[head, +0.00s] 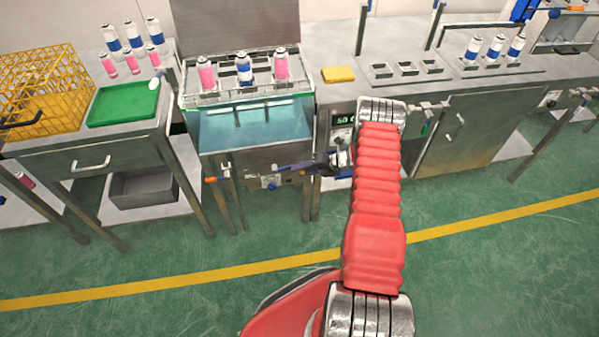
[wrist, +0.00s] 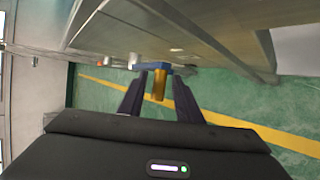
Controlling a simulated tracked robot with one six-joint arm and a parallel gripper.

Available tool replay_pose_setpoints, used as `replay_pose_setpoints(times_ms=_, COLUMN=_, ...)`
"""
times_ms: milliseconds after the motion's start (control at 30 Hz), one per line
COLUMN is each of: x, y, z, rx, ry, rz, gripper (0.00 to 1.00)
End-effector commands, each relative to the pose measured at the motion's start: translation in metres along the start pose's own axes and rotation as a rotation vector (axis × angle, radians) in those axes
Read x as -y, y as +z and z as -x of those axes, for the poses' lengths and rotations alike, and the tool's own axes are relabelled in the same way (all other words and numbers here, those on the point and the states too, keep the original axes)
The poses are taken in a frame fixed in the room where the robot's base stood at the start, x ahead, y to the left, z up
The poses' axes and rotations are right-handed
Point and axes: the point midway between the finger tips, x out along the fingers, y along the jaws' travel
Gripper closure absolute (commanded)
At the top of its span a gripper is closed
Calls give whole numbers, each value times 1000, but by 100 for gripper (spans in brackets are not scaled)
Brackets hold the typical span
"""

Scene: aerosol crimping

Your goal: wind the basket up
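A wire basket (head: 208,95) holding three aerosol cans, two pink (head: 206,75) and one blue-and-white (head: 244,70), sits at the top of the water bath (head: 255,135). My gripper (head: 292,168) is in front of the bath's lower front, pointing left. In the wrist view my two dark fingers (wrist: 157,85) are spread apart. A brass-coloured knob (wrist: 158,88) on a blue piece (wrist: 150,67) shows between and just beyond the fingertips; I cannot tell whether they touch it.
A yellow wire crate (head: 45,88) and green tray (head: 122,104) are on the left bench. A yellow sponge (head: 338,74) lies on the right counter, by a lit display (head: 344,120) below. The green floor with its yellow line (head: 480,218) is clear.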

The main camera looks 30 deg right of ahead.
Motion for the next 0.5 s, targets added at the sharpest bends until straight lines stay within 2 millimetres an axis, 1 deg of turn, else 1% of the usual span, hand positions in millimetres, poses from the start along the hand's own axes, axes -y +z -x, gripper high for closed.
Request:
replay_pose_setpoints(times_ms=33, x=-1, y=8, z=9, rx=15, ry=-1, rz=2, gripper=67)
replay_pose_setpoints(times_ms=167, x=0, y=6, z=26, rx=12, ry=-2, rz=0, gripper=67)
replay_pose_setpoints(times_ms=500, x=3, y=2, z=85, rx=6, ry=-4, rz=-4, gripper=67)
